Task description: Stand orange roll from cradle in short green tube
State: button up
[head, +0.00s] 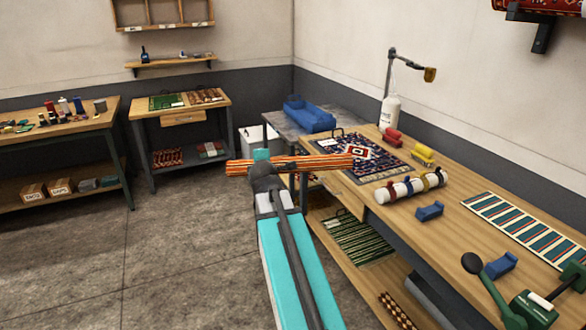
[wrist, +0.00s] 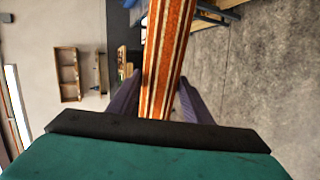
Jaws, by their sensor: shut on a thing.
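My gripper (head: 265,172) is shut on the orange striped roll (head: 325,161), which lies roughly level across the jaws in mid-air, its longer part reaching right. In the wrist view the roll (wrist: 168,50) runs up the picture between the two dark fingers of my gripper (wrist: 158,95). An empty blue cradle (head: 430,211) stands on the right workbench, and another blue cradle (head: 500,264) stands nearer. A larger blue trough-like piece (head: 310,115) sits on the grey table at the back. I cannot make out a short green tube.
The right workbench (head: 460,175) holds a patterned rug (head: 370,158), a white banded roll (head: 412,187), a striped mat (head: 525,228) and a green device (head: 530,308). A lamp and white bottle (head: 390,110) stand behind. Two tables stand at left; the floor (head: 170,240) between is clear.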

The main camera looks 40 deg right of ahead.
jog(key=w+a+r+n+y, duration=0.1)
jog(key=a+n+y, duration=0.1)
jog(key=a, duration=0.7)
jog(key=w+a+r+n+t+y, duration=0.1)
jog(key=w+a+r+n+y, duration=0.1)
jog(key=a, duration=0.6)
jog(key=w+a+r+n+t+y, duration=0.1)
jog(key=w+a+n+y, duration=0.1)
jog(key=a, duration=0.7)
jog(key=shift+w+a+r+y, duration=0.25)
jog(key=shift+a+r+y, duration=0.05)
jog(key=shift+r, duration=0.05)
jog(key=shift+s, duration=0.1)
